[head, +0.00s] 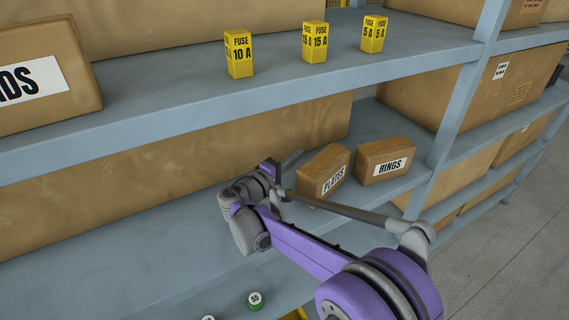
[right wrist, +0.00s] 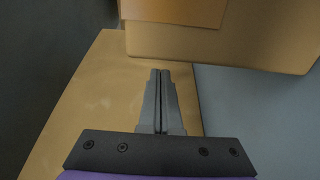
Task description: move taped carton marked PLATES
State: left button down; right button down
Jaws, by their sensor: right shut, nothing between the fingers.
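The taped carton marked PLATES (head: 325,172) sits on the middle shelf, turned at an angle, its label facing the front. My right gripper (head: 291,158) is close to its left side, above the shelf; whether it touches the carton cannot be told. In the right wrist view the right gripper's fingers (right wrist: 160,73) are together with nothing between them. Brown cardboard (right wrist: 215,42) lies just beyond the tips, but no label shows there. My forearm covers part of the shelf below the carton. My left gripper is not in view.
A carton marked RINGS (head: 386,160) stands close on the right of the PLATES carton. A long, large carton (head: 130,185) lies behind on the left. Yellow fuse boxes (head: 239,55) stand on the shelf above. A blue-grey post (head: 450,125) rises right of the RINGS carton.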

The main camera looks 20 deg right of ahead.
aim_at(317, 169)
jog(key=shift+x, duration=1.15)
jog(key=s, duration=0.3)
jog(key=shift+d, duration=0.15)
jog(key=shift+s, duration=0.45)
jog(key=s, duration=0.4)
jog(key=shift+s+d, duration=0.15)
jog(key=shift+d, duration=0.15)
jog(key=shift+w, duration=0.2)
